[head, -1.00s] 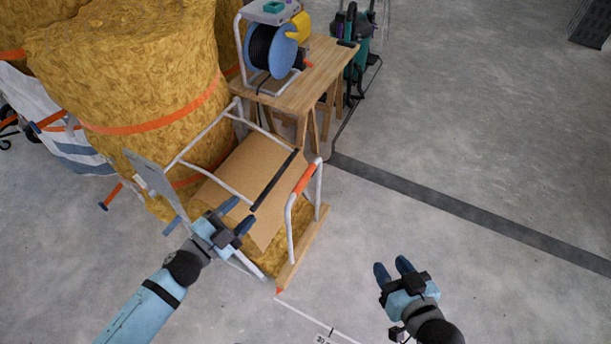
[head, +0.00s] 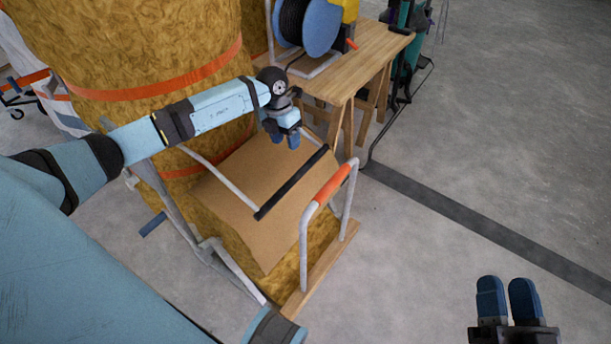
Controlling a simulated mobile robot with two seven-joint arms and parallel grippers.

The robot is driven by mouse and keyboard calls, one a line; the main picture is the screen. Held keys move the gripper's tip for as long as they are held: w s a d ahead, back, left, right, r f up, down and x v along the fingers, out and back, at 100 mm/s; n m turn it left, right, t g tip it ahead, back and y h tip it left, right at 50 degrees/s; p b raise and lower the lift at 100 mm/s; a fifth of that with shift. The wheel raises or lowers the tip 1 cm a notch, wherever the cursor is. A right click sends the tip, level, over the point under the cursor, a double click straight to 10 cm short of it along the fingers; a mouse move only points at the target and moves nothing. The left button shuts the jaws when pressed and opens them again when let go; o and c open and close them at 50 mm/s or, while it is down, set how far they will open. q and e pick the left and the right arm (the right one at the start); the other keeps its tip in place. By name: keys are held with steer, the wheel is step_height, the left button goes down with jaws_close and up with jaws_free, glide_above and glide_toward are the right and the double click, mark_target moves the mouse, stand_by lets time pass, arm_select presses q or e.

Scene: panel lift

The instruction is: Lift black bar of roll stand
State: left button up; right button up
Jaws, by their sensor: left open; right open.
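The black bar (head: 291,182) lies slantwise across the brown sheet (head: 243,187) on the roll stand (head: 222,262), in the middle of the head view. My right gripper (head: 508,287) is open and empty over the bare floor at the lower right, well away from the stand.
An orange-gripped handle (head: 332,185) rises on the stand's right side. Large yellow rolls (head: 140,60) stand behind at left. A wooden table (head: 345,72) with a blue cable reel (head: 322,25) is behind. The floor at right is clear, with a dark strip (head: 470,222).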

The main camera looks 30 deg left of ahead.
mark_target(295, 175)
arm_select(q)
steer(key=d+f+b, duration=0.1)
steer(key=f, duration=0.3)
steer(key=f+b, duration=0.1)
steer(key=f, duration=0.3)
steer(key=d+f+b, duration=0.1)
steer(key=f+b, duration=0.1)
steer(key=f, duration=0.2)
steer(key=shift+s+d+f, duration=0.2)
steer(key=shift+d+f, duration=0.15)
steer(key=shift+f, duration=0.05)
arm_select(e)
step_height(295, 175, down, 6)
steer(key=g, duration=0.2)
steer(key=shift+w+a+f+n+g, duration=0.15)
steer(key=shift+a+n+g, duration=0.1)
steer(key=shift+n+g, duration=0.05)
arm_select(q)
jaws_close()
steer(key=shift+r, duration=0.1)
